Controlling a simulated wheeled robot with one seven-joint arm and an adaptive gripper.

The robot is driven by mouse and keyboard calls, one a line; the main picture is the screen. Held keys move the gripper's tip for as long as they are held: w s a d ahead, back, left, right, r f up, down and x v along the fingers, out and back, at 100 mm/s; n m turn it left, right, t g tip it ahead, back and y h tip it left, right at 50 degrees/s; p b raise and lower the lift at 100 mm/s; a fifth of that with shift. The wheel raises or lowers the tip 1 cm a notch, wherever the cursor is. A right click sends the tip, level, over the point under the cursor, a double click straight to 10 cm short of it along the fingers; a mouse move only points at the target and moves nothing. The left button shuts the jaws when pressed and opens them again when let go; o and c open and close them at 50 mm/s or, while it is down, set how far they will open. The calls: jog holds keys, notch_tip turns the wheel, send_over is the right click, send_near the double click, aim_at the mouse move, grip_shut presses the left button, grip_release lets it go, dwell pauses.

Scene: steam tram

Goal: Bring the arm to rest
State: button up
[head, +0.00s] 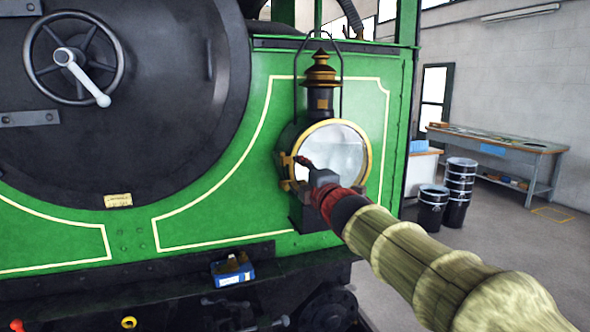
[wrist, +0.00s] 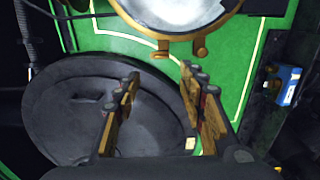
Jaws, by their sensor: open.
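My arm (head: 430,268), in a padded tan sleeve, reaches from the lower right of the head view toward the tram's front lamp. My gripper (head: 316,176) is in front of the lamp's lower left part in that view. In the wrist view my gripper (wrist: 160,80) has its two fingers apart, with nothing between them. The lamp (head: 342,150) has a round pale glass, a brass rim and a dark and brass chimney. Its rim also shows at the top of the wrist view (wrist: 205,34). I cannot tell how far the fingers are from the lamp.
The green tram front (head: 200,215) fills the left, with a dark round door (head: 150,130) and a handwheel (head: 75,62). A blue box (head: 232,270) sits on the ledge below. Dark drums (head: 433,212) and a workbench (head: 500,143) stand at right, with open floor nearby.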

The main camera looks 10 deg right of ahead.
jog(key=shift+s+d, duration=0.1)
jog(key=shift+s, duration=0.2)
